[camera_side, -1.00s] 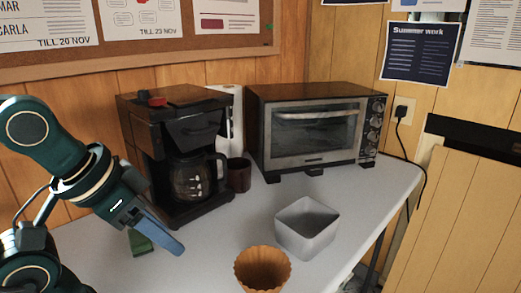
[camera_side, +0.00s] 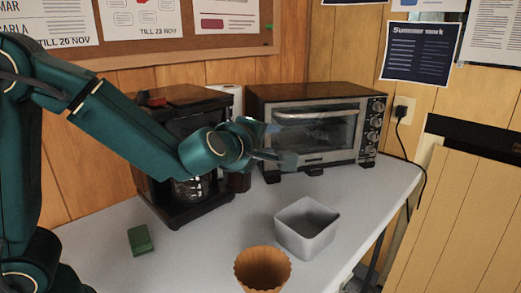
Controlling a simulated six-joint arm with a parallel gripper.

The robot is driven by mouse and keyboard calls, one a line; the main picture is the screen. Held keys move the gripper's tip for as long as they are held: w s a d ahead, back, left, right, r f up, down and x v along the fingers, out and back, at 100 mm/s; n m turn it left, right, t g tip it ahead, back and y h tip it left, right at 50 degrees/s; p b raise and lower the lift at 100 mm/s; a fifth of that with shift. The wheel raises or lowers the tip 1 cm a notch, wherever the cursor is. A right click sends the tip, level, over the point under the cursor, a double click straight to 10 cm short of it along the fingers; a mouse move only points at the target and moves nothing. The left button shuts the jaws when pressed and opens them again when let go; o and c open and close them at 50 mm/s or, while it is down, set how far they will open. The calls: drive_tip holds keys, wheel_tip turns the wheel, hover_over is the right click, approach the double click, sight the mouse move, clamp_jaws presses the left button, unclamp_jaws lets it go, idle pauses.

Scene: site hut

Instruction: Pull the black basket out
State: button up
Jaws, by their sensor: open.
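The black coffee maker (camera_side: 185,97) stands against the wall, left of the oven. Its black basket, in the upper front above the glass carafe (camera_side: 190,190), is largely hidden behind my arm, so I cannot tell its exact position. My gripper (camera_side: 284,158) is in front of the oven's lower left, to the right of the coffee maker, pointing right. It is open, and nothing shows between its fingers.
A toaster oven (camera_side: 310,157) stands at the back right. A grey square tin (camera_side: 306,230) and an orange fluted cup (camera_side: 262,270) are at the front. A green sponge (camera_side: 140,239) lies at the left. A dark mug (camera_side: 238,182) stands behind my gripper.

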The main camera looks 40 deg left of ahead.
drive_tip(key=s+a+n+g+y, duration=0.2)
drive_tip(key=a+n+g+y, duration=0.1)
drive_tip(key=a+n+y, duration=0.2)
drive_tip(key=s+a+n+g+y, duration=0.2)
drive_tip(key=s+a+n+y, duration=0.1)
drive_tip(key=a+n+y, duration=0.2)
drive_tip(key=a+y, duration=0.2)
drive_tip(key=shift+s+f+g+y, duration=0.15)
drive_tip(key=shift+s+g+y, duration=0.15)
drive_tip(key=shift+g+y, duration=0.1)
drive_tip(key=shift+a, duration=0.1)
clamp_jaws()
idle(1.0)
